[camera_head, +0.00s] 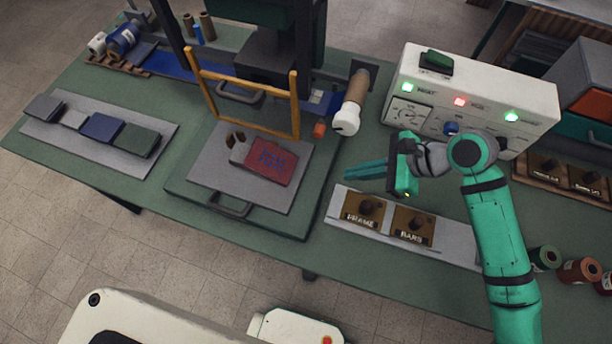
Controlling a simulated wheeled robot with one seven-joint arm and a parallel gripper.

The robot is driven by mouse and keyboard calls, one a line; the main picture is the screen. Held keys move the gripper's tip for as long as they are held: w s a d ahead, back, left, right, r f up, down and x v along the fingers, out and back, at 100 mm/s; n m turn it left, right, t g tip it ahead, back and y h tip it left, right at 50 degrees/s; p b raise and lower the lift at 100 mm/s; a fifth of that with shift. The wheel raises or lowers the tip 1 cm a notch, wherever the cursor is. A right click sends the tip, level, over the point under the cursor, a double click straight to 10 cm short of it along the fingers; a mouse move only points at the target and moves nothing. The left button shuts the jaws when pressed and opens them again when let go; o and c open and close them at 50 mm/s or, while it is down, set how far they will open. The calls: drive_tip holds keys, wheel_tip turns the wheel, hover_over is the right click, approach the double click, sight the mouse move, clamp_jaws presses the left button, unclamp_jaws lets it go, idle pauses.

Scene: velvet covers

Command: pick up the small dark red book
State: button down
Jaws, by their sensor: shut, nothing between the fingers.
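An orange frame (296,104) stands behind the book. A brown roller with a white end (346,119) and a white control box (474,99) are nearby. A board with brass stamps (411,225) lies below my gripper. Several small books rest on a left tray (52,130).

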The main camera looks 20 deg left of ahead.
drive_tip(key=shift+g, duration=0.4)
drive_tip(key=x, duration=0.3)
drive_tip(key=a+r+x, duration=0.1)
drive_tip(key=x, duration=0.2)
drive_tip(key=s+x, duration=0.1)
drive_tip(key=x, duration=0.2)
drive_tip(key=shift+a, duration=0.45)
drive_tip(key=a, duration=0.3)
drive_tip(key=shift+s+a+f, duration=0.1)
drive_tip(key=shift+f, duration=0.15)
drive_tip(key=shift+s+a, duration=0.1)
drive_tip(key=shift+a, duration=0.5)
drive_tip(key=shift+a, duration=0.15)
